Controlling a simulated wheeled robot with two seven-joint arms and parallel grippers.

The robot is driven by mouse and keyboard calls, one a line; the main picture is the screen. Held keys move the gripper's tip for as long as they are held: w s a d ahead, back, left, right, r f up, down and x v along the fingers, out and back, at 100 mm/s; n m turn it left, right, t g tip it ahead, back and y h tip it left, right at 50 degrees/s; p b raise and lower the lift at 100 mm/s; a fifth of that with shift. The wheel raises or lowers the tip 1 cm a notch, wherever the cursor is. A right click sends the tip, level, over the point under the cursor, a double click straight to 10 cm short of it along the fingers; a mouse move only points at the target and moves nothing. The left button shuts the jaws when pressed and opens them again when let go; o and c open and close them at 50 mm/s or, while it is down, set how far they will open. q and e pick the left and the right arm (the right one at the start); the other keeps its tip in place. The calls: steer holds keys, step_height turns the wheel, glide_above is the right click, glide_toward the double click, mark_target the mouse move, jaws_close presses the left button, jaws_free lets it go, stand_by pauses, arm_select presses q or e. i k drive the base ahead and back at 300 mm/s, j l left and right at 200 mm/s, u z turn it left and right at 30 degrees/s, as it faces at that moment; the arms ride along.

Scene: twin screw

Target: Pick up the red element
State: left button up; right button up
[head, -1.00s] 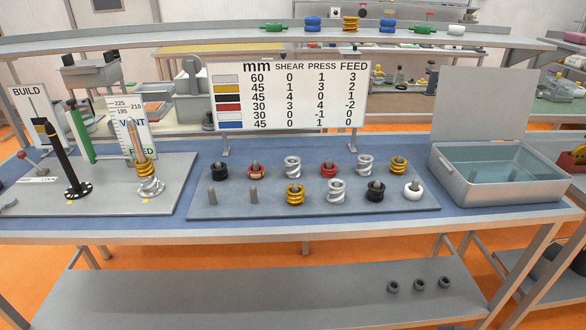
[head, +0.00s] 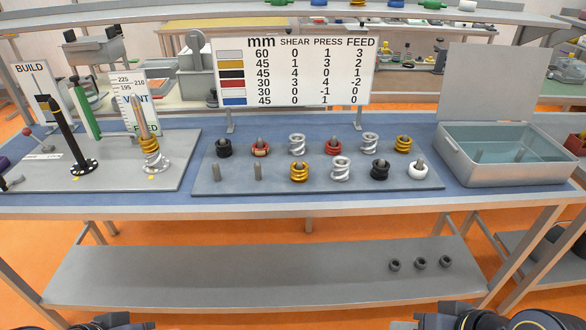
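A red ring-shaped element (head: 333,147) stands on a peg in the back row of the grey peg board (head: 222,180), near the middle. To its left, on another peg, is an element with red and pale parts (head: 260,149). A silver coil (head: 297,144) stands between the two, and another silver coil (head: 369,142) is just right of the red element. No gripper fingers show. Only dark parts of my arms show at the bottom edge, well away from the board.
The front row holds a gold coil (head: 299,171), a silver coil, a black ring and a white ring; its two left pegs are bare. A sign (head: 292,72) stands behind. An open grey box (head: 507,170) is at right. A build plate (head: 115,178) with rods is at left.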

mark_target(258, 152)
steer(key=i+z, duration=0.1)
steer(key=z, duration=0.3)
steer(key=j+z, duration=0.1)
steer(key=z, duration=0.25)
steer(key=i+j+z, duration=0.1)
steer(key=z, duration=0.3)
steer(key=i+j+z, duration=0.1)
steer(key=z, duration=0.25)
steer(key=k+j+u, duration=0.1)
steer(key=u, duration=1.4)
steer(key=i+j+u, duration=0.3)
steer(key=i+j, duration=0.15)
steer(key=i+j+u, duration=0.3)
steer(key=i+j, duration=0.2)
